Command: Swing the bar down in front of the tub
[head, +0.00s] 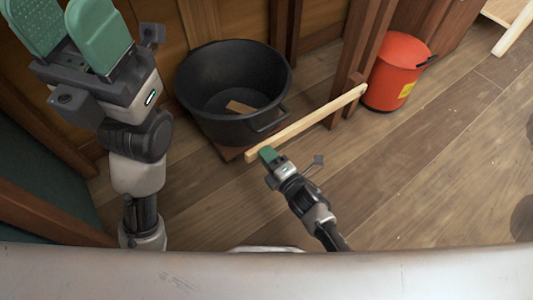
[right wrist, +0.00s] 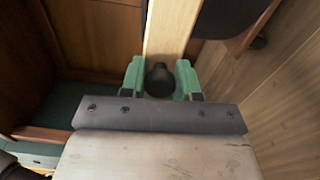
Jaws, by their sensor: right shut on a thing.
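The pale wooden bar (head: 305,124) runs from a brown post at right to its free end in front of the black tub (head: 196,102). I cannot tell how level it is. My right gripper (head: 268,155) is shut at this free end. In the right wrist view, a dark knob (right wrist: 160,80) sits between the green fingers (right wrist: 160,82), with the bar (right wrist: 168,28) running away behind it. The tub stands behind the bar, with a small wooden piece inside. My left gripper (head: 68,32) is raised at upper left, open and empty, its green pads apart.
The brown post (head: 350,85) stands right of the tub. A red bucket (head: 399,68) with a yellow label stands beyond it. Wood-panelled walls close off the back.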

